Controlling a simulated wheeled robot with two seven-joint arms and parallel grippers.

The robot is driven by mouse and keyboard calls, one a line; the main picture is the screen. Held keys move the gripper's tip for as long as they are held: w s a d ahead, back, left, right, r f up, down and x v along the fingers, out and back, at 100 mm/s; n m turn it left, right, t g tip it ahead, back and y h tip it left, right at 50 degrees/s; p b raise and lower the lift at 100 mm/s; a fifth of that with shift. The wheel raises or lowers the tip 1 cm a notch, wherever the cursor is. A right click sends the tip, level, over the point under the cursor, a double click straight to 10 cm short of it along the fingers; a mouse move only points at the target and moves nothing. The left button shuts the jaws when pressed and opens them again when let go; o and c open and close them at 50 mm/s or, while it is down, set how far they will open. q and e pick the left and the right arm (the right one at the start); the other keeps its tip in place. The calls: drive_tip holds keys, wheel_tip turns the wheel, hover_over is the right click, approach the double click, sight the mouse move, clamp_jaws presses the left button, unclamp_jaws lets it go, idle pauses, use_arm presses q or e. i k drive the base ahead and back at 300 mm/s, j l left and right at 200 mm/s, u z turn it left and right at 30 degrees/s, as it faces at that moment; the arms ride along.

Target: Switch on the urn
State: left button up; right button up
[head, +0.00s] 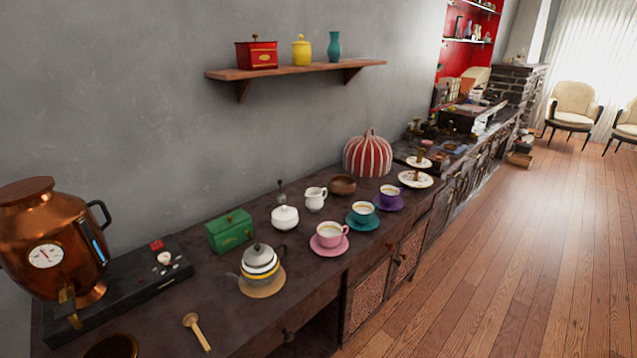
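The copper urn (45,232) stands upright at the left end of the dark counter, partly cut off by the picture's left edge. It has a wooden lid, a white round gauge (46,254), a blue-lit sight strip and a brass tap (68,300) low at the front. It sits on a long black base (120,290). On the base's right part are a small red block or switch (156,245) and a pale round knob or dial (165,259); I cannot read their settings. Neither gripper shows in the head view.
A wall shelf (300,70) hangs above. The wooden floor (480,260) to the right is clear.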

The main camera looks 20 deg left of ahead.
sight(157, 245)
drive_tip(key=j+u, duration=0.15)
drive_tip(key=u, duration=1.95)
